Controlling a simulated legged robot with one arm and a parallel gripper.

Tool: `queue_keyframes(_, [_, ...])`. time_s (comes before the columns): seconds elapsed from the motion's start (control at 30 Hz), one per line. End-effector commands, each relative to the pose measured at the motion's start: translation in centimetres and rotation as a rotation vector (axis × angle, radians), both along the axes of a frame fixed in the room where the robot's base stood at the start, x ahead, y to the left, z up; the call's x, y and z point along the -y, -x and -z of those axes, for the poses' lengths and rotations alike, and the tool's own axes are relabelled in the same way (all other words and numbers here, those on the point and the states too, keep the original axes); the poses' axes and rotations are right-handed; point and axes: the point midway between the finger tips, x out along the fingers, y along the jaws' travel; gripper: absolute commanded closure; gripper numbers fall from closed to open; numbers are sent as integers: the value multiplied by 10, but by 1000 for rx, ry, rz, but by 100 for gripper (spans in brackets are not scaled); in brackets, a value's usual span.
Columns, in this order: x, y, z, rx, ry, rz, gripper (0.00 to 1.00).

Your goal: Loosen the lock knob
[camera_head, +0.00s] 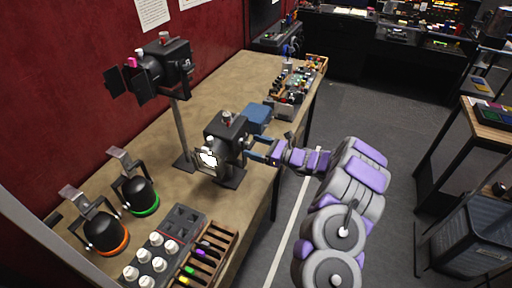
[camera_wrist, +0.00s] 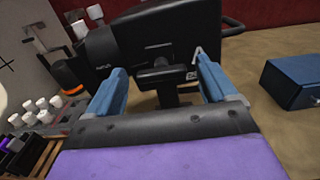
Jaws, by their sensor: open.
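A black stage lamp (camera_head: 228,132) with a glowing front sits on a short stand on the wooden table. In the wrist view its dark housing (camera_wrist: 180,32) fills the top middle. A small black knob (camera_wrist: 160,75), likely the lock knob, shows below the housing by the stand. My gripper (camera_head: 262,148) reaches in from the right to the lamp's side. In the wrist view my gripper (camera_wrist: 159,68) is open, with one blue finger on each side of the knob. I cannot tell whether either finger touches it. The knob is not clear in the head view.
A second lamp (camera_head: 165,68) stands on a taller pole behind. A blue box (camera_head: 258,119) lies just beyond my gripper. Two small lamps (camera_head: 140,195) (camera_head: 105,232), a tray of white bulbs (camera_head: 158,250) and a wooden rack (camera_head: 212,252) fill the table's near end.

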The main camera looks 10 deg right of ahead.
Motion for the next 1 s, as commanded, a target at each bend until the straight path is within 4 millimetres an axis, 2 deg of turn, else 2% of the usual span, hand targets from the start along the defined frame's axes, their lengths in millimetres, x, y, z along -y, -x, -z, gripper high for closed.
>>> queue_keyframes(0.2, [1,0,0,0,0,1,17])
queue_keyframes(0.77, [-1,-1,0,0,0,0,70])
queue_keyframes(1.0, [-2,-1,0,16,12,-1,71])
